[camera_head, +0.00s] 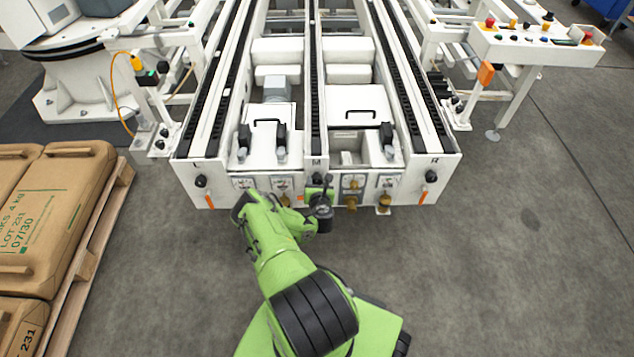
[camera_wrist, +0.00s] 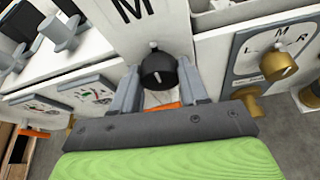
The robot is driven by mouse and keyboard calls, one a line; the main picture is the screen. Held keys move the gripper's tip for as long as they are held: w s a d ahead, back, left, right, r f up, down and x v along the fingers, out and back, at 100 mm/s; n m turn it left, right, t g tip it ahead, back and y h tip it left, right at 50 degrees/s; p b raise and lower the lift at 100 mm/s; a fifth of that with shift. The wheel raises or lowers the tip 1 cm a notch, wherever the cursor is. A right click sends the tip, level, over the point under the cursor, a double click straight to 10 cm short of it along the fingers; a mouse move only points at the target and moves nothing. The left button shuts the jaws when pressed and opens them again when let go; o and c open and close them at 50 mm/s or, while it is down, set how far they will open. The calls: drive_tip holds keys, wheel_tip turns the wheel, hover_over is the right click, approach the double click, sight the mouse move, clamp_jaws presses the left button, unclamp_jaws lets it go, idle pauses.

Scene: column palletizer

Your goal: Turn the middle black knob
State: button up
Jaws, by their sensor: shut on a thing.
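The middle black knob (camera_wrist: 158,72) sits on the white panel under the letter M (camera_wrist: 132,8) in the wrist view. It has a pale pointer mark at its top. My gripper (camera_wrist: 157,80) has one grey finger on each side of the knob and is shut on it. In the head view my gripper (camera_head: 319,188) is at the front end of the middle rail, and it largely hides the knob there. The left black knob (camera_head: 200,181) and the right black knob (camera_head: 431,177) show on the outer rail ends.
A brass knob (camera_wrist: 279,64) on an L-M-R dial is to the right in the wrist view. An orange part (camera_wrist: 163,106) lies just below the black knob. Pallet sacks (camera_head: 62,205) stand at the left. The floor at the right (camera_head: 520,250) is clear.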

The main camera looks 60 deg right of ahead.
drive_tip(key=m+t, duration=0.1)
drive_tip(key=m, duration=0.1)
drive_tip(key=m+t+y, duration=0.1)
drive_tip(key=m, duration=0.1)
drive_tip(key=shift+s+d+f+t+p, duration=0.1)
drive_tip(key=shift+s+t+p, duration=0.15)
drive_tip(key=shift+t+p, duration=0.05)
drive_tip(key=m+t, duration=0.2)
drive_tip(key=m, duration=0.2)
drive_tip(key=shift+f+b, duration=0.15)
drive_tip(key=shift+b, duration=0.25)
idle(0.3)
drive_tip(key=o, duration=1.1)
drive_tip(key=shift+c, duration=0.2)
